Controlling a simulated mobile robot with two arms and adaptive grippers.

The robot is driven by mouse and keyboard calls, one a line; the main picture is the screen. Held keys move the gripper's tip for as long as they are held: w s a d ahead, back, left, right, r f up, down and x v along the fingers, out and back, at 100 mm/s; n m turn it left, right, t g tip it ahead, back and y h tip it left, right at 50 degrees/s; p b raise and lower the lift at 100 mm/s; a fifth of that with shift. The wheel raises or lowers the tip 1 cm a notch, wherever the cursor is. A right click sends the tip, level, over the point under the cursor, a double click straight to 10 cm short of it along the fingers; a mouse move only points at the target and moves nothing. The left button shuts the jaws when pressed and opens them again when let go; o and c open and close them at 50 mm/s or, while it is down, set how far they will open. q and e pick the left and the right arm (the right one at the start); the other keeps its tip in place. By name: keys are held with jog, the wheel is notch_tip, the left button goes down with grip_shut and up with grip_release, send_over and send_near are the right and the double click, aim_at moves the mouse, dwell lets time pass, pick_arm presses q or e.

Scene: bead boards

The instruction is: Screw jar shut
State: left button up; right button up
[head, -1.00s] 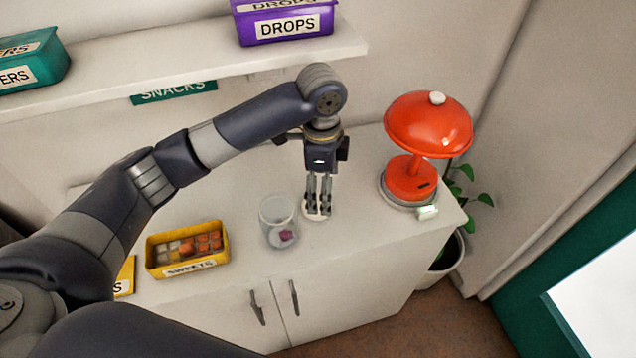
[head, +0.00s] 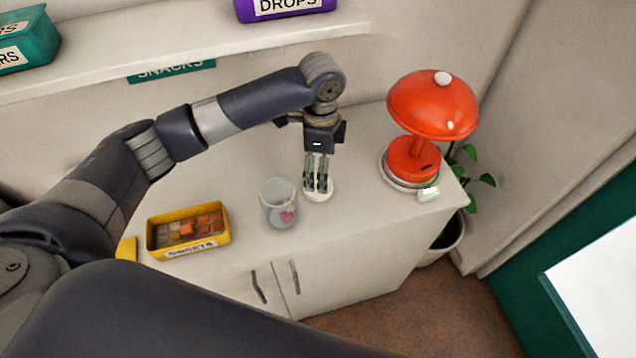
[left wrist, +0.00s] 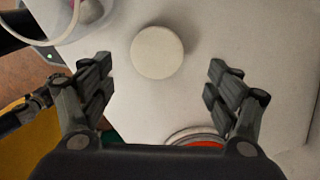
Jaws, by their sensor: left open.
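The clear jar (head: 270,205) stands upright and open on the white cabinet top, with a pink-red item at its bottom. Its rim shows at the upper left of the left wrist view (left wrist: 82,22). A round white lid (head: 318,196) lies flat to the right of the jar. In the left wrist view the lid (left wrist: 157,52) appears between and just beyond the fingertips. My left gripper (head: 318,188) points down over the lid; it is open, with bare space between the fingers (left wrist: 160,75). My right gripper cannot be made out in either view.
A red lamp (head: 432,105) stands to the right near the cabinet edge. A yellow sweets box (head: 190,243) sits left of the jar. A shelf (head: 180,60) with a purple box (head: 285,8) runs above. The cabinet top behind the jar is clear.

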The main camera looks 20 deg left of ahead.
aim_at(315, 196)
pick_arm(q)
jog(key=shift+f, duration=0.45)
jog(key=f, duration=0.1)
jog(key=f+p, duration=0.1)
jog(key=f, duration=0.2)
jog(key=shift+s+f+p, duration=0.2)
jog(key=shift+s+p, duration=0.05)
jog(key=shift+p, duration=0.1)
jog(key=shift+f, duration=0.15)
jog(key=shift+d, duration=0.1)
jog(key=c, duration=0.7)
pick_arm(e)
jog(key=shift+s+d+r, duration=0.15)
jog(key=shift+s+r, duration=0.4)
jog(key=shift+r, duration=0.3)
